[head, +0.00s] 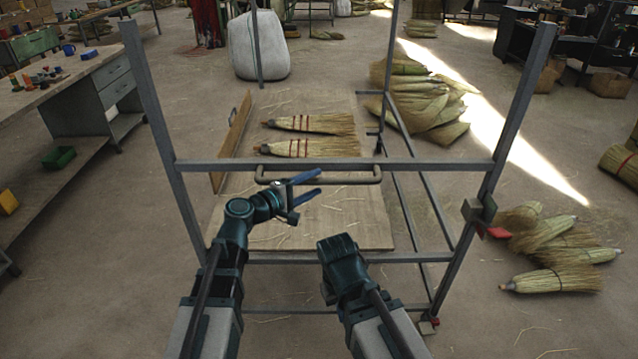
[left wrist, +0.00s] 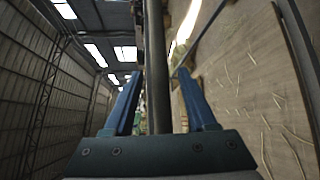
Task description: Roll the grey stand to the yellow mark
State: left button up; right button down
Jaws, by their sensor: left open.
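The grey stand (head: 334,165) is a metal frame on wheels in front of me in the head view, with a wooden shelf board (head: 345,225). A bar handle (head: 350,181) runs across its near side. My left gripper (head: 319,184) is open at the left part of this handle. In the left wrist view, a dark bar (left wrist: 157,75) runs between the two spread blue fingers (left wrist: 160,95); I cannot tell whether they touch it. My right arm's dark end is below the handle, and its fingers are hidden. I see no yellow mark on the floor.
Two brooms (head: 310,147) lie on the stand's board. Broom piles (head: 425,105) and loose brooms (head: 560,245) lie on the floor to the right. A workbench (head: 75,100) stands at the left and a white sack (head: 258,48) behind. A red-handled clamp (head: 485,218) sits on the right post.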

pick_arm(q)
jog(key=shift+x, duration=1.3)
grip_shut()
dwell(0.5)
